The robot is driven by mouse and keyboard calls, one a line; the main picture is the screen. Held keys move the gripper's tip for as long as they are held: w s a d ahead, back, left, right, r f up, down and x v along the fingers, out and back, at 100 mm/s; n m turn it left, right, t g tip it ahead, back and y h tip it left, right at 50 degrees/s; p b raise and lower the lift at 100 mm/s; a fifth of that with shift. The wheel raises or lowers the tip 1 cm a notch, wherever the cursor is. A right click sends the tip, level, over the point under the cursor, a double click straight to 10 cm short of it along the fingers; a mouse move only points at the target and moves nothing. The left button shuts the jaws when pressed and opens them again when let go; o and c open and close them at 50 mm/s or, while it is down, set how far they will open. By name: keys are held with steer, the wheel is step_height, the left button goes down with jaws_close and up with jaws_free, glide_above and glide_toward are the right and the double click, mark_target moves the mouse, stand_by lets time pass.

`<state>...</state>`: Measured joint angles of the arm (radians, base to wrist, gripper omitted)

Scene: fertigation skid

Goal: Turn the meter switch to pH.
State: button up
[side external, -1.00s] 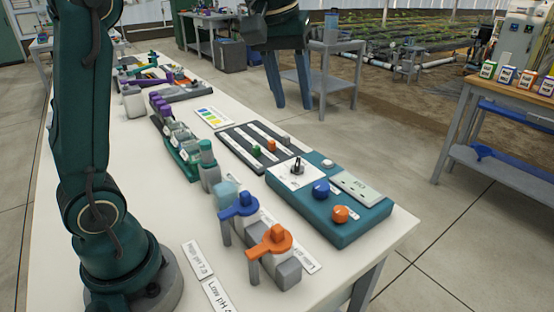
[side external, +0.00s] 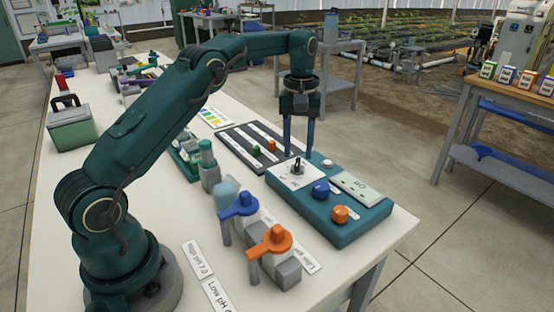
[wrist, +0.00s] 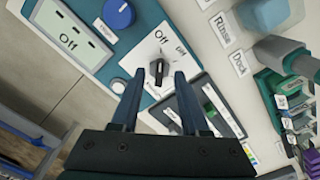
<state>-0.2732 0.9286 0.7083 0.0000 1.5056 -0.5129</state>
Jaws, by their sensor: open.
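The meter is a teal box (side external: 340,232) on the white bench, and it also shows in the wrist view (wrist: 112,72). Its display (wrist: 72,42) reads Off. The black meter switch (wrist: 158,66) stands on a white panel with Off printed near it; the other print there is too small to read surely. The switch also shows in the side view (side external: 298,166). My gripper (side external: 299,152) points down just above the switch. In the wrist view my open fingertips (wrist: 158,76) lie on either side of the switch; contact cannot be told.
A blue knob (side external: 321,189) and an orange knob (side external: 340,214) sit on the meter. Blue (side external: 239,206) and orange (side external: 270,241) valve handles stand nearby. A dark tray (side external: 232,150) lies behind the meter, and bottles stand to the left.

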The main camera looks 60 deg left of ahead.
mark_target(297, 164)
steer(key=shift+f, duration=1.7)
steer(key=shift+c, duration=0.3)
jaws_close()
steer(key=shift+m, duration=0.4)
steer(key=m, duration=0.5)
steer(key=shift+s+a, duration=0.15)
steer(key=shift+a, duration=0.2)
steer(key=m, duration=0.6)
steer(key=shift+a+r, duration=0.1)
steer(key=shift+a, duration=0.15)
